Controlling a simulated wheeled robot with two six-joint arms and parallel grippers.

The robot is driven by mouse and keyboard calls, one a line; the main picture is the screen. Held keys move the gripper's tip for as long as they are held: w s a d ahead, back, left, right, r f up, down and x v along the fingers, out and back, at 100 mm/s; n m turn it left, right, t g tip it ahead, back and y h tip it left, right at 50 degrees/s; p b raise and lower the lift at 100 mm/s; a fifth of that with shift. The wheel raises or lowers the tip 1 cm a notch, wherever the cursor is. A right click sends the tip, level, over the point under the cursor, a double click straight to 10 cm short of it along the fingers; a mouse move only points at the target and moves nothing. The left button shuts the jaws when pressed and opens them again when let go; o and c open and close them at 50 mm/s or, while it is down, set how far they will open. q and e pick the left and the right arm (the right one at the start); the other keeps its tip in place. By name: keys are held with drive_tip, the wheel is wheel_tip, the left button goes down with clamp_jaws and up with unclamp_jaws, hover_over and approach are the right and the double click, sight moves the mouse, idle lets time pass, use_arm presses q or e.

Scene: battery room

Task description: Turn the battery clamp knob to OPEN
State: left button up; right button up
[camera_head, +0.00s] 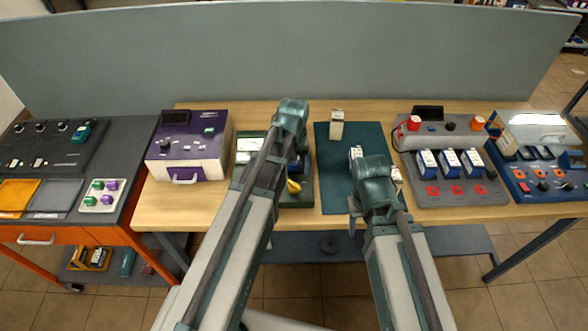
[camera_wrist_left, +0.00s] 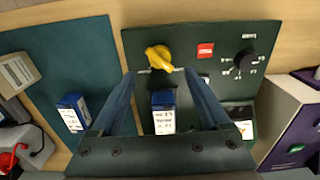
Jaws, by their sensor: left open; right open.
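The yellow clamp knob (camera_head: 293,186) sits on a dark green panel (camera_head: 306,198) on the bench. In the left wrist view the yellow knob (camera_wrist_left: 158,57) is just beyond my left gripper's fingertips (camera_wrist_left: 160,74), roughly centred between them. The open fingers stand apart on either side of a blue and white battery (camera_wrist_left: 163,110) seated in the panel. Nothing is held, and I see no contact with the knob. My left arm hides much of the panel in the head view. My right gripper (camera_head: 356,216) is mostly hidden below its arm, by the front edge of the teal mat.
The teal mat (camera_head: 335,185) holds loose batteries. A grey charger (camera_head: 450,135) with several batteries stands to the right.

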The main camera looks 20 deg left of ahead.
sight(294, 184)
use_arm(q)
wheel_tip(294, 184, up, 7)
drive_tip(key=p, duration=0.5)
drive_tip(key=shift+f, duration=0.15)
use_arm(e)
wheel_tip(294, 184, up, 7)
drive_tip(key=shift+f, duration=0.15)
use_arm(q)
drive_tip(key=s+d+f+m+b, duration=0.3)
drive_tip(key=s+d, duration=0.2)
drive_tip(key=s, duration=0.2)
drive_tip(key=s+d+f+m+y+b, duration=0.1)
drive_tip(key=s+d+f+m+b, duration=0.2)
drive_tip(key=s, duration=0.4)
drive_tip(key=shift+s+d+f+m+b, duration=0.4)
drive_tip(key=shift+d+f+m, duration=0.2)
drive_tip(key=shift+d, duration=0.55)
use_arm(e)
wheel_tip(294, 184, down, 7)
drive_tip(key=shift+f, duration=0.1)
